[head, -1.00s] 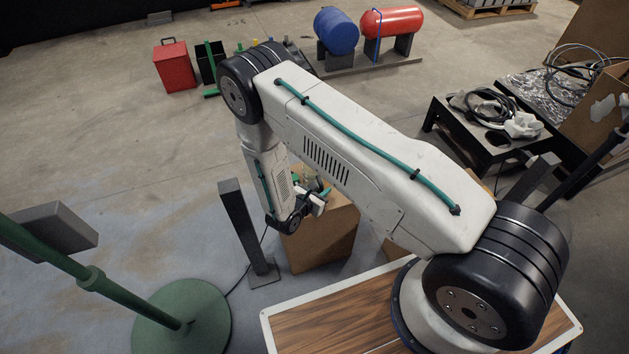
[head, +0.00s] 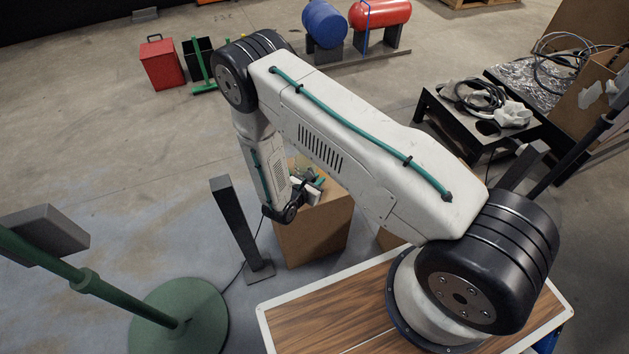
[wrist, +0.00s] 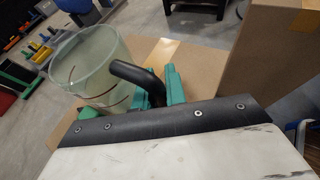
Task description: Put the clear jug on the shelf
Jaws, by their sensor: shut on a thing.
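The clear jug (wrist: 92,68) shows in the wrist view at the upper left, a see-through cylinder with a black handle (wrist: 135,75). My gripper (wrist: 165,85) has green fingers, and they are shut on the handle. A brown cardboard box (wrist: 158,52) lies beneath the jug. I cannot tell whether the jug touches the box top. In the head view my gripper (head: 307,184) is small and partly hidden by my arm, over the cardboard box (head: 312,228). The jug is hard to make out there. I cannot identify the shelf in either view.
A second cardboard box (wrist: 275,55) stands close on the right in the wrist view. A dark post (head: 238,228) and a green stand (head: 180,315) are left of the box in the head view. A black table (head: 480,125) with cables stands at right. Open floor lies beyond.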

